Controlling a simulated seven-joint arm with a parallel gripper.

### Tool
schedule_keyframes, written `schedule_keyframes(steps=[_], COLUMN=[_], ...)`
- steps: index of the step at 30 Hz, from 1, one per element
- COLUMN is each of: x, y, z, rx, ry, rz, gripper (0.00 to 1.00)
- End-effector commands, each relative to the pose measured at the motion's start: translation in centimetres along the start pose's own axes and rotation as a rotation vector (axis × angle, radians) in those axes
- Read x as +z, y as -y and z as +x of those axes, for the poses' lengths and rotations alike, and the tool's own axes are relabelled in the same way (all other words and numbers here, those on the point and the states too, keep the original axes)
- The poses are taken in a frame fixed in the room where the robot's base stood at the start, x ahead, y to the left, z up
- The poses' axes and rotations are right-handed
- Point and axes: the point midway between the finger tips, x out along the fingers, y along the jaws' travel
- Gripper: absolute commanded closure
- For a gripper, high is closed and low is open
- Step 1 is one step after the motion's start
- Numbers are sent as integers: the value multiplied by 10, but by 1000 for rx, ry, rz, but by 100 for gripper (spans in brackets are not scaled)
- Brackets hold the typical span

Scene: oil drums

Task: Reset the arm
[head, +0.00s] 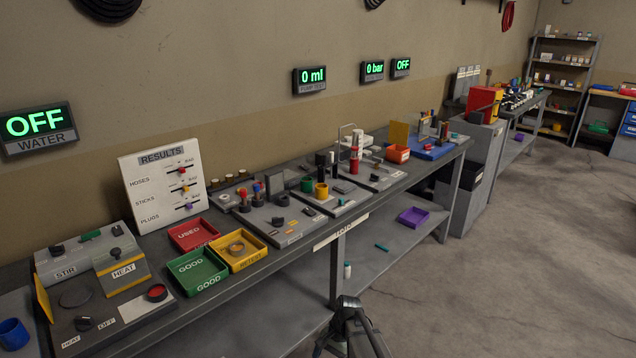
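My arm's dark end, with my gripper (348,304), shows at the bottom centre of the head view, in front of the long grey workbench (385,200). It is small and partly cut off by the lower edge. I cannot make out its fingers or whether they are open or shut. No object can be seen in it. It appears apart from the bench top.
The bench carries a stir and heat station (100,285), a red tray (193,234), a green tray (197,270), a yellow tray (238,252), and several fixtures. A purple bin (413,217) sits on the lower shelf. The floor (520,260) at right is clear.

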Motion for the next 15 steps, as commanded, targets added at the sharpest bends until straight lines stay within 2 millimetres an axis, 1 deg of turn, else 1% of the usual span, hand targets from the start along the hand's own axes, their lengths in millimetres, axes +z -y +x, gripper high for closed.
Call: schedule_keyframes(steps=[1,3,8,15], x=[5,8,19,45], y=[-20,-41,-89,-162], z=[16,35,76,128], rx=[20,44,99,179], ry=[5,10,24,59], rz=[-11,-33,-87,-177], gripper=[23,23,23,23])
